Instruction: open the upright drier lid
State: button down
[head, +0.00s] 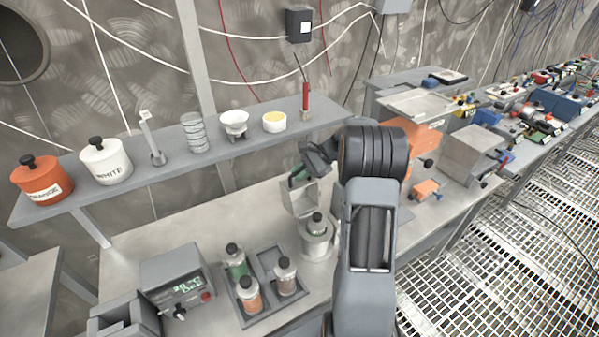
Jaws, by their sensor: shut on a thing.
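My gripper (317,156) reaches left from my arm above the bench and is shut, apparently on the green handle (298,173). The fingertips are small and dark, so the exact grip is hard to see. Just below the handle is a pale grey squarish piece (300,198), which looks like the drier's lid or box; I cannot tell which, nor how far it stands open. In front of it on the bench stands a round grey holder (317,248) with a black-knobbed jar (316,224) in it. My arm hides the bench to the right.
A grey tray (262,312) with several capped jars and a display box (178,277) stand front left. A shelf (185,155) behind carries orange and white pots and small tools. An orange machine (419,150) stands close right of my arm.

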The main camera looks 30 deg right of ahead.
jog(key=shift+s+f, duration=0.1)
jog(key=shift+f, duration=0.05)
jog(key=c, duration=1.1)
grip_release()
jog(key=b+v, duration=0.2)
jog(key=v, duration=1.2)
jog(key=shift+a, duration=0.1)
